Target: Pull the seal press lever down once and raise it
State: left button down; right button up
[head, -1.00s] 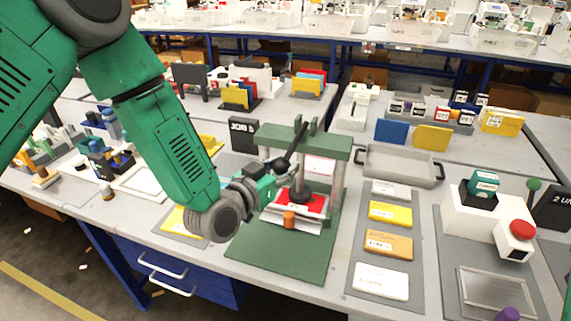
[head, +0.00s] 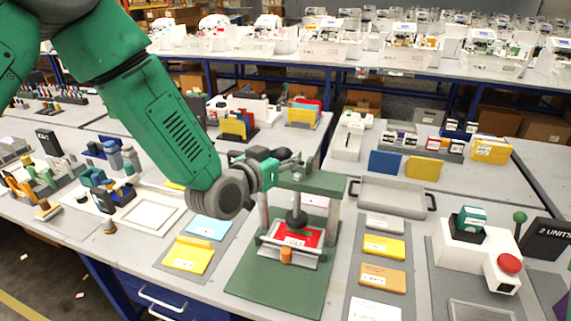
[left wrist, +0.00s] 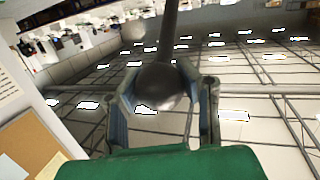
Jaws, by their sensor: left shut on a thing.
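The seal press has a green crossbeam (head: 318,181) on grey posts and a green base (head: 262,284). Its dark round stamp head (head: 296,218) hangs over a red piece with a white label (head: 289,239); I cannot tell whether they touch. My left gripper (head: 290,164) is level with the top of the press, at the left end of the crossbeam. In the left wrist view, my left gripper (left wrist: 162,92) is shut around the dark ball knob (left wrist: 160,86) of the lever, whose shaft (left wrist: 168,30) runs upward in the picture. My right gripper is out of view.
Yellow and blue cards (head: 187,258) lie left of the press, and a mat with several coloured blocks (head: 383,247) lies to its right. A grey tray (head: 392,197) stands behind those blocks. A white device with a red button (head: 508,264) is farther right.

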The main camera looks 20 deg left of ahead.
pick_arm(q)
jog(key=shift+w+r, duration=0.3)
jog(key=shift+r, duration=0.25)
jog(key=c, duration=1)
grip_release()
jog(key=shift+s, duration=0.1)
jog(key=shift+s+a, duration=0.1)
jog(key=shift+s, duration=0.05)
jog(key=shift+a+f, duration=0.1)
jog(key=shift+f, duration=0.05)
jog(key=v, duration=1.2)
jog(key=shift+f, duration=0.1)
